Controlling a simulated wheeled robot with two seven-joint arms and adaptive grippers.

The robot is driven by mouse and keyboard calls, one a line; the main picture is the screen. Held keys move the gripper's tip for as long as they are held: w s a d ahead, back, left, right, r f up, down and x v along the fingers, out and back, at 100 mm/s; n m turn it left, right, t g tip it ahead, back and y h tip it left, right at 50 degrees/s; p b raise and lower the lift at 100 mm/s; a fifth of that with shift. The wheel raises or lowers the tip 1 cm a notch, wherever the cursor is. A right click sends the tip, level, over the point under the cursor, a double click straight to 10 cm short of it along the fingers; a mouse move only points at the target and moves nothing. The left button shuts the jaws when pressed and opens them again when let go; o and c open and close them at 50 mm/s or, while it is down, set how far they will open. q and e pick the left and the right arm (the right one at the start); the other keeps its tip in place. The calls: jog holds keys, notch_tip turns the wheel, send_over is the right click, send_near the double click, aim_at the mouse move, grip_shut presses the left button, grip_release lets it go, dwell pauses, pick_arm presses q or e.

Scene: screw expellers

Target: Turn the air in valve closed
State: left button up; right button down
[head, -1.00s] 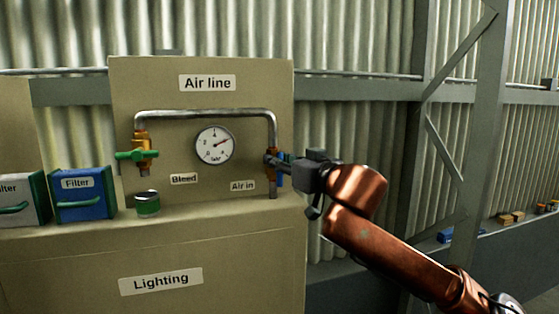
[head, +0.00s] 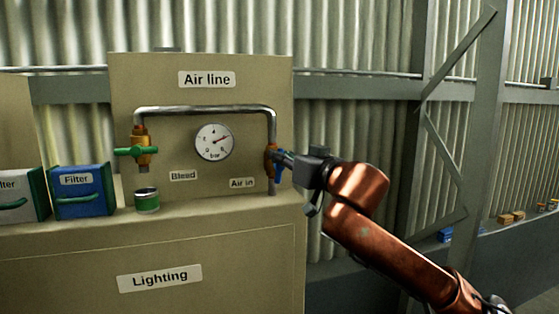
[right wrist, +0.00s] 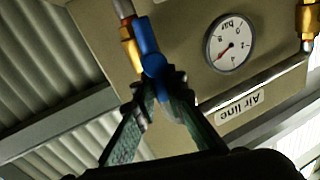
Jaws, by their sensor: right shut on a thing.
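The air in valve (head: 270,160) is a brass body on the right leg of the grey pipe, above the "Air in" label (head: 242,183). Its blue handle (head: 279,173) shows partly behind my gripper and looks slanted. In the right wrist view the blue handle (right wrist: 146,38) runs down between my fingers beside the brass body (right wrist: 130,42). My right gripper (head: 281,156) is shut on this handle, with a finger on each side (right wrist: 162,92). The handle's far end is partly hidden by the fingers. My left gripper is in no view.
A round gauge (head: 214,142) sits mid-panel, its needle pointing up and right. The bleed valve (head: 140,153) with a green handle is on the left leg, above a green tin (head: 147,200). A blue filter box (head: 82,192) stands further left.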

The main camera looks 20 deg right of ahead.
jog(key=m+b, duration=0.2)
jog(key=m, duration=0.1)
jog(key=f+m+t+b, duration=0.1)
jog(key=shift+w+d+b, duration=0.1)
jog(key=shift+d+b, duration=0.25)
jog(key=m+h+b, duration=0.1)
jog(key=m, duration=0.4)
jog(key=d+f+m+t+h+b, duration=0.1)
jog(key=m+h, duration=0.1)
jog(key=m, duration=0.3)
jog(key=m+t+h, duration=0.1)
jog(key=m, duration=0.4)
jog(key=shift+d+f+h+b, duration=0.25)
jog(key=shift+f+h+b, duration=0.05)
jog(key=shift+f+b, duration=0.1)
jog(key=shift+m, duration=0.5)
jog(key=c, duration=2)
grip_release()
jog(key=shift+o, duration=0.2)
